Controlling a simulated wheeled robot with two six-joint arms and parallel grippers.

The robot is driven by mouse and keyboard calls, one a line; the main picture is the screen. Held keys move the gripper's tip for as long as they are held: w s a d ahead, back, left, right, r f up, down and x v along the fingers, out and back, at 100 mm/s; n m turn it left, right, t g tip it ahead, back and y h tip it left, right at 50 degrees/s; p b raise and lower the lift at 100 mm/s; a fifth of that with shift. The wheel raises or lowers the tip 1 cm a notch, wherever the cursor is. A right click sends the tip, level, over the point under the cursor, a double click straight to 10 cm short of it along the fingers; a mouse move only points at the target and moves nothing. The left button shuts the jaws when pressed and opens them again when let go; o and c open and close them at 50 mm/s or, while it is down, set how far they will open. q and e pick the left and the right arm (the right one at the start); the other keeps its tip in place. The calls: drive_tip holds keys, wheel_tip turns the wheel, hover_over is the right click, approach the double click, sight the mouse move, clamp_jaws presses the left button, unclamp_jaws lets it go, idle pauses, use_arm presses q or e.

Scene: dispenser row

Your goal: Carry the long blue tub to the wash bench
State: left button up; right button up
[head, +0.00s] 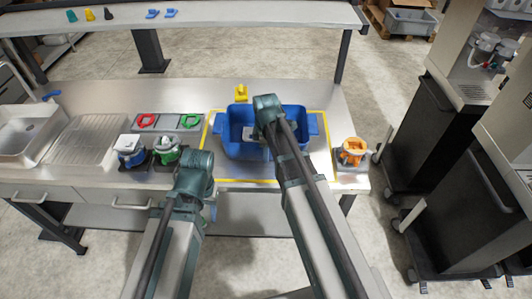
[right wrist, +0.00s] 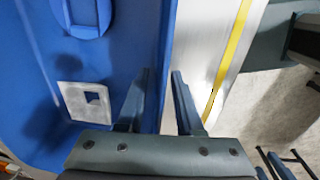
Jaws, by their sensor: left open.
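The long blue tub (head: 237,147) sits inside a yellow taped outline on the steel bench (head: 90,96). Its right lug (head: 313,124) shows clear of my arm. In the right wrist view the tub's inside (right wrist: 40,60) fills the left side, with a pale square label (right wrist: 85,102). My right gripper (right wrist: 161,72) has its fingers apart, one over the tub's side and one beyond its edge; a pale strip shows between. My right arm hides part of the tub in the head view. My left gripper (head: 211,207) is low at the bench front, mostly hidden behind my wrist.
A sink (head: 30,130) and drainboard are at the left end. Blue-white (head: 130,148), green (head: 167,150) and orange (head: 353,148) dispensers stand along the front. A yellow item (head: 241,92) is behind the tub. Dark cabinets (head: 450,215) stand right, across an open floor strip.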

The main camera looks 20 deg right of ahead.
drive_tip(key=shift+r, duration=0.15)
wheel_tip(320, 180, up, 12)
drive_tip(key=p, duration=1.2)
drive_tip(key=s+a+m, duration=0.5)
drive_tip(key=s, duration=0.4)
drive_tip(key=s+a+m+g+h, duration=0.1)
drive_tip(key=s+a+m, duration=0.5)
drive_tip(key=s, duration=0.3)
drive_tip(key=shift+s, duration=0.1)
wheel_tip(320, 180, down, 7)
drive_tip(key=b, duration=0.6)
drive_tip(key=shift+b, duration=0.4)
